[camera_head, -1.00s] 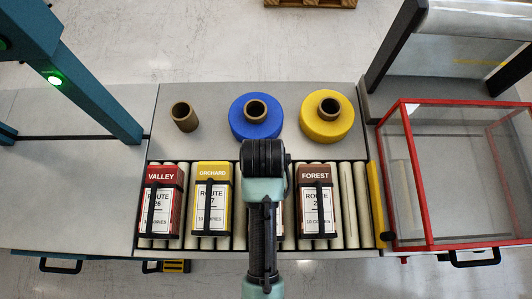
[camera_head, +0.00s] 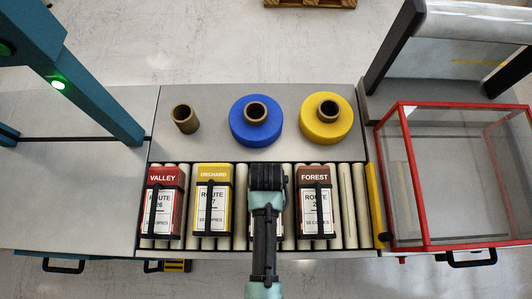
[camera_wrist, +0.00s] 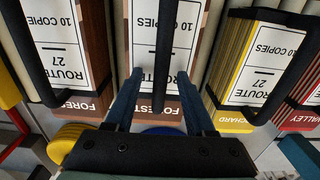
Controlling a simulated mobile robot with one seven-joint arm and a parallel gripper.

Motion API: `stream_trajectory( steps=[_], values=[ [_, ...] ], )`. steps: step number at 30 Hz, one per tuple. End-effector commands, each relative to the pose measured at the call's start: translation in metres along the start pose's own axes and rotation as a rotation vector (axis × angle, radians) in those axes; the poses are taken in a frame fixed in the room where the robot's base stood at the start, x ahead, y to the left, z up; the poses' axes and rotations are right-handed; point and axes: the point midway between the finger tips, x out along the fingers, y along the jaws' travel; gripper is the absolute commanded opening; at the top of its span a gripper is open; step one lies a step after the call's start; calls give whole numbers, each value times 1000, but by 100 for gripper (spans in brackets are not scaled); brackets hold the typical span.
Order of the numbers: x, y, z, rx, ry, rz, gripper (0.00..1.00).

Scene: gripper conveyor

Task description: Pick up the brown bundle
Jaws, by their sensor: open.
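A brown bundle (camera_head: 314,178) marked FOREST stands on the rollers right of my gripper (camera_head: 267,180) in the head view. It is at the left of the wrist view (camera_wrist: 97,60). A second bundle (camera_wrist: 143,35), also with a brown end band that seems to read FOREST, is in the middle of the wrist view. My arm hides nearly all of it in the head view. My gripper (camera_wrist: 160,75) is open, with its fingers over this middle bundle's near end, one towards each side. Contact cannot be told. A black strap runs along each bundle's top.
A yellow ORCHARD bundle (camera_head: 211,205) and a red VALLEY bundle (camera_head: 164,208) stand left on the rollers. Behind are a brown tube (camera_head: 185,119), a blue roll (camera_head: 255,134) and a yellow roll (camera_head: 326,130). A red-framed clear bin (camera_head: 420,190) is at the right.

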Motion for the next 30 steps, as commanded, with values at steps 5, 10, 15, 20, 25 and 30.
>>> stream_trajectory(
  steps=[5, 10, 15, 20, 25, 30],
  values=[
    [0, 0, 0, 0, 1, 0, 37],
    [0, 0, 0, 0, 0, 0, 6],
    [-1, 0, 0, 0, 0, 0, 0],
    [-1, 0, 0, 0, 0, 0, 0],
    [-1, 0, 0, 0, 0, 0, 0],
    [-1, 0, 0, 0, 0, 0, 0]
  ],
)
